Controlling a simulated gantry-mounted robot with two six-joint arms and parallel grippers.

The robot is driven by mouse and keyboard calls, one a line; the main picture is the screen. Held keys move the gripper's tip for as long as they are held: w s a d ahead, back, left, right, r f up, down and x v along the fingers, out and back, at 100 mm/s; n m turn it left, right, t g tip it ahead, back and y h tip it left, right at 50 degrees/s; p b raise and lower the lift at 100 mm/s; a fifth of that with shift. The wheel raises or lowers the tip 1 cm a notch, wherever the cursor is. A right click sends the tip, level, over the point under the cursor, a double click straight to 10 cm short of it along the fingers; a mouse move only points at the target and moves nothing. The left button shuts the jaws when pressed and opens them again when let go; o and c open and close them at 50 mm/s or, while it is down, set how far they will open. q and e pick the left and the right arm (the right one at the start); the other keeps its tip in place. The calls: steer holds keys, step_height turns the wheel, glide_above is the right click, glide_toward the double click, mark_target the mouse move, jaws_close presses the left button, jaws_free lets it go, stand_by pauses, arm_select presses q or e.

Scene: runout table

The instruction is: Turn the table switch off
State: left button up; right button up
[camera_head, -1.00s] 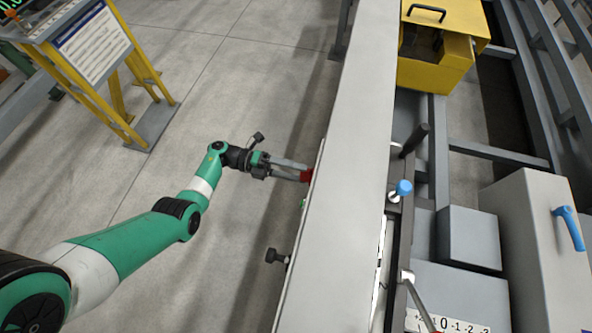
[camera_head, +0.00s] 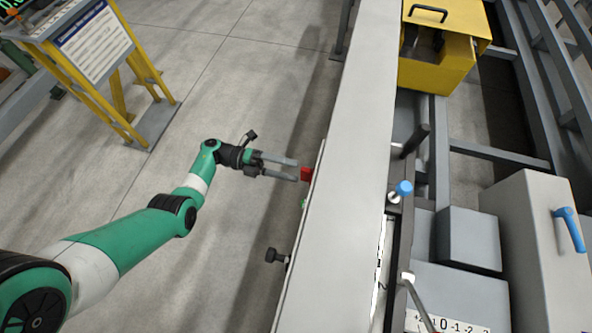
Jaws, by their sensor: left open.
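The table switch shows as a small red part (camera_head: 306,174) on the left side of the long grey table (camera_head: 345,200), with a small green part (camera_head: 303,204) just below it in the picture. The table's edge partly hides both. My left gripper (camera_head: 297,170) is open, its two grey fingers pointing right at the red part. Nothing is between the fingers. My right gripper is not in view.
A black knob (camera_head: 273,255) sticks out from the table's left side below the switch. A yellow stand with a sign (camera_head: 95,45) is at upper left. Blue-handled levers (camera_head: 404,188) and a yellow housing (camera_head: 440,65) are right of the table. The floor around my left arm is clear.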

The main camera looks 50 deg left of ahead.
arm_select(q)
steer(key=b+v, duration=0.1)
steer(key=v, duration=0.8)
steer(key=shift+a+r, duration=0.1)
